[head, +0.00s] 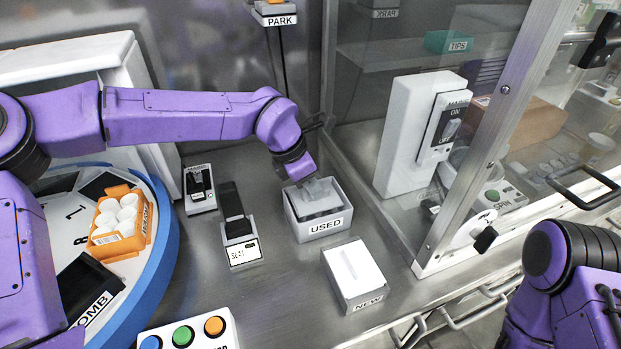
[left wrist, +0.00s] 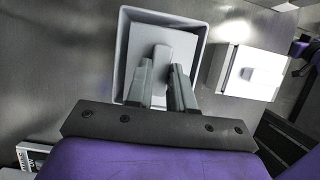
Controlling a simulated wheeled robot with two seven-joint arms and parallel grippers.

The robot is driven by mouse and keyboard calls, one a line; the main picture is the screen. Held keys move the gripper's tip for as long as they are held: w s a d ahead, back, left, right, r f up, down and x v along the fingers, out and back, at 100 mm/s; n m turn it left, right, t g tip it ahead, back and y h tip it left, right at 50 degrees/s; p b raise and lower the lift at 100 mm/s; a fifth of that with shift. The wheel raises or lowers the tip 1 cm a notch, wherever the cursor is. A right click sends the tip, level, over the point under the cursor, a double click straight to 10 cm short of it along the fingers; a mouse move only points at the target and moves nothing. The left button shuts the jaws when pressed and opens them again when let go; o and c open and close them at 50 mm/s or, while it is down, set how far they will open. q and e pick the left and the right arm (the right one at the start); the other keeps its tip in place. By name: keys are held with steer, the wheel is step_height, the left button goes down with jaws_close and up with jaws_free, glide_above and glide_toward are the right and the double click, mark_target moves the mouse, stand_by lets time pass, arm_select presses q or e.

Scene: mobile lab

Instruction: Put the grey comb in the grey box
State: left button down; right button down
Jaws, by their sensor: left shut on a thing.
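The grey box (head: 318,228), labelled USED, stands on the metal worktop in the middle of the head view. Its rim and inside also show in the left wrist view (left wrist: 124,40). My left gripper (head: 317,190) points down at the mouth of this box. It is shut on a small grey piece, which I take to be the grey comb (left wrist: 162,55), over the inside of the box. The fingers hide part of the comb, and I cannot tell whether it touches the box floor. My right arm shows at the lower right, but its gripper is out of view.
A white box labelled NEW (head: 353,277) stands just in front. A dark-topped device with a display (head: 239,230) is to the left. An orange rack of white caps (head: 118,228) sits on a blue-rimmed disc. A glass-fronted enclosure (head: 470,60) bounds the right.

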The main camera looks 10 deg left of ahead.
arm_select(q)
steer(key=shift+w+d+f, duration=0.1)
steer(key=shift+w+f, duration=0.1)
steer(key=shift+f, duration=0.05)
steer(key=c, duration=0.9)
jaws_free()
steer(key=shift+s, duration=0.1)
steer(key=shift+r, duration=0.15)
steer(key=v, duration=1)
steer(key=shift+r, duration=0.2)
steer(key=shift+s+a, duration=0.1)
steer(key=shift+a, duration=0.15)
